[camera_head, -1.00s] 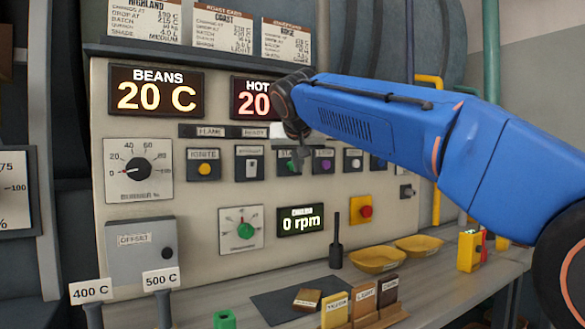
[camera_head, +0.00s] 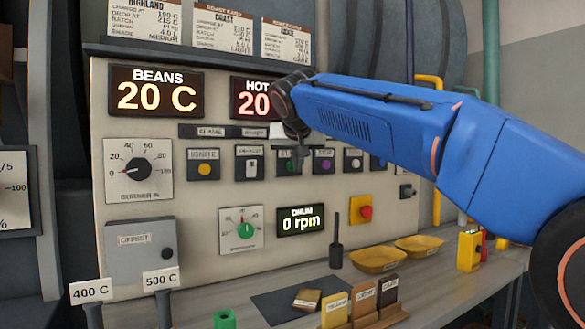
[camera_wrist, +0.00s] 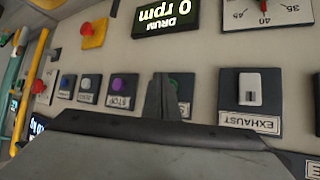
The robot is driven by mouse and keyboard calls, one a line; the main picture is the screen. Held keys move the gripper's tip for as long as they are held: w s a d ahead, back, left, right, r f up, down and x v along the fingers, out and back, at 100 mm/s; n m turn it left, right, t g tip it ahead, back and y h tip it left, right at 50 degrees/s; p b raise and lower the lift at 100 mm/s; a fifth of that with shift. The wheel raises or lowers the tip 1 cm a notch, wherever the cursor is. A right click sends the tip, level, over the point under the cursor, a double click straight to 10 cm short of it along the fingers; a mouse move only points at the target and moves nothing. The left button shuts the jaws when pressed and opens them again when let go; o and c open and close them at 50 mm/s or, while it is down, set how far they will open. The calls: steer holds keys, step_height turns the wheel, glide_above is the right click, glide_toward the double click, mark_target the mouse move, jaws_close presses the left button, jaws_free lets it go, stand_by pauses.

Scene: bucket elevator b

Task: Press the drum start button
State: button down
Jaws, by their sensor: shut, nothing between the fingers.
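The green start button (camera_wrist: 184,82) sits on a dark plate on the roaster panel, between the exhaust switch (camera_wrist: 250,88) and the purple stop button (camera_wrist: 123,86). In the wrist view, which is upside down, my shut gripper (camera_wrist: 160,80) stands in front of the start button and hides much of it. In the head view my gripper (camera_head: 299,158) hangs at the same plate, between the exhaust switch and the purple button (camera_head: 323,166). I cannot tell whether the fingertips touch the button. The drum display (camera_head: 301,220) reads 0 rpm.
An ignite button (camera_head: 204,170) and burner dial (camera_head: 137,169) are on the left. A red emergency button (camera_head: 366,211) on yellow is below right. Yellow bowls (camera_head: 379,259), a dark mat and labelled blocks lie on the bench below. The space in front of the panel's lower part is clear.

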steer(key=shift+w+a, duration=0.45)
steer(key=shift+w, duration=0.2)
stand_by(0.9)
stand_by(0.4)
steer(key=shift+s+d, duration=0.45)
steer(key=shift+s, duration=0.3)
steer(key=shift+s+d, duration=0.7)
steer(key=shift+s, duration=0.35)
steer(key=shift+s+d, duration=0.7)
steer(key=shift+s, duration=0.3)
steer(key=shift+d, duration=0.1)
